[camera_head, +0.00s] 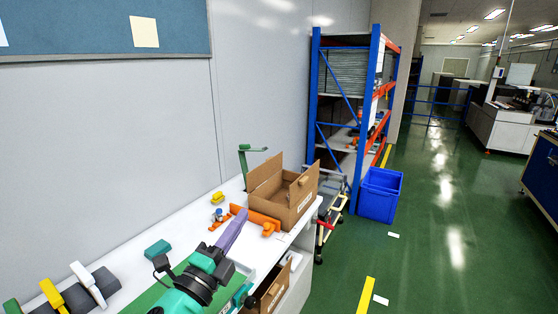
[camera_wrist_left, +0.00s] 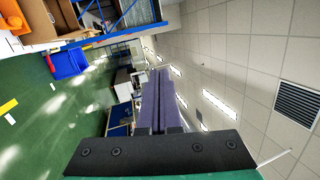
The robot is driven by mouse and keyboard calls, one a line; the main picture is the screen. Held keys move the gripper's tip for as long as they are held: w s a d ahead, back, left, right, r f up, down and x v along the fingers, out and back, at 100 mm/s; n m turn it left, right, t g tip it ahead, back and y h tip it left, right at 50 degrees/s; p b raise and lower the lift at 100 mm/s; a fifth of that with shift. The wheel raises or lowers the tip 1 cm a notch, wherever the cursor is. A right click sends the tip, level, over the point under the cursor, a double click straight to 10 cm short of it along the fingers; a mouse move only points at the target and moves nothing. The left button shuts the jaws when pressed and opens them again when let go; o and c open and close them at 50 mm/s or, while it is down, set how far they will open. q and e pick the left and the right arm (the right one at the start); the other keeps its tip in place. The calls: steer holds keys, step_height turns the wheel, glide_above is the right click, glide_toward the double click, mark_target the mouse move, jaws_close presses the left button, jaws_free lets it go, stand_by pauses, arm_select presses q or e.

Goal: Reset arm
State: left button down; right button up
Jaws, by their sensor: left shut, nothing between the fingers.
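My left gripper (camera_head: 242,212) reaches over the white workbench (camera_head: 133,249) from the bottom of the head view. Its purple fingers are closed together and hold nothing. They point away toward the cardboard box. In the left wrist view the closed purple fingers (camera_wrist_left: 160,73) point toward the ceiling and far room, with nothing between them. The right gripper does not show in either view.
An open cardboard box (camera_head: 296,204) stands at the bench's far end beside orange parts (camera_head: 264,222). A teal block (camera_head: 158,249) and grey holders (camera_head: 105,281) lie nearer. A blue bin (camera_head: 380,196) and blue shelving (camera_head: 316,100) stand beyond. Green floor at right is mostly clear.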

arm_select(q)
steer(key=s+a+f+n+g+y, duration=0.1)
steer(key=a+f+n+g+y, duration=0.3)
steer(key=a+f+n+y, duration=0.65)
steer(key=s+a+f+n+g, duration=0.2)
steer(key=s+f+n, duration=0.15)
steer(key=f, duration=0.25)
steer(key=s+a+f+n+g, duration=0.3)
steer(key=f+n, duration=0.1)
steer(key=f, duration=0.1)
steer(key=s+f+n+g+h, duration=0.2)
steer(key=s+f+n+g, duration=0.3)
steer(key=s+f, duration=0.6)
steer(key=s+f+m+g+b, duration=0.1)
steer(key=s+f+g, duration=0.15)
steer(key=f, duration=0.95)
steer(key=s+f+g+b, duration=0.1)
steer(key=s+f, duration=0.3)
steer(key=f, duration=0.9)
steer(key=s+a+f, duration=0.2)
steer(key=s+f, duration=1.1)
steer(key=s, duration=0.2)
steer(key=shift+s+a+m+g, duration=0.2)
steer(key=shift+s+m+g, duration=0.05)
steer(key=shift+m+g, duration=0.1)
